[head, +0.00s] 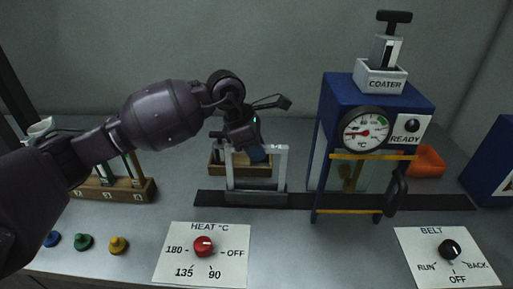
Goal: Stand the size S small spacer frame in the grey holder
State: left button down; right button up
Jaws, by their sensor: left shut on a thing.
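A pale grey, upright rectangular frame (283,165) stands over the left end of the dark belt in the head view. Its size mark cannot be read. At its foot is a low grey base (258,199), which looks like the grey holder; whether the frame is seated in it cannot be told. My left gripper (246,143) is at the frame's top bar, towards its left side, and is shut on it. The fingertips are partly hidden by the gripper's dark body. My right gripper is not in view.
A wooden tray (217,168) lies behind the frame. A numbered wooden rack (130,192) stands at left, partly behind my arm. The blue coater machine (345,97) with a gauge straddles the dark belt (440,202) at right. HEAT (175,272) and BELT (415,270) panels lie in front.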

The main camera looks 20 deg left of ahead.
pick_arm(q)
jog(key=shift+f, duration=0.15)
jog(key=c, duration=1)
grip_release()
jog(key=v, duration=1)
jog(key=shift+s+a+r, duration=0.1)
jog(key=shift+a+r, duration=0.1)
jog(key=shift+r, duration=0.15)
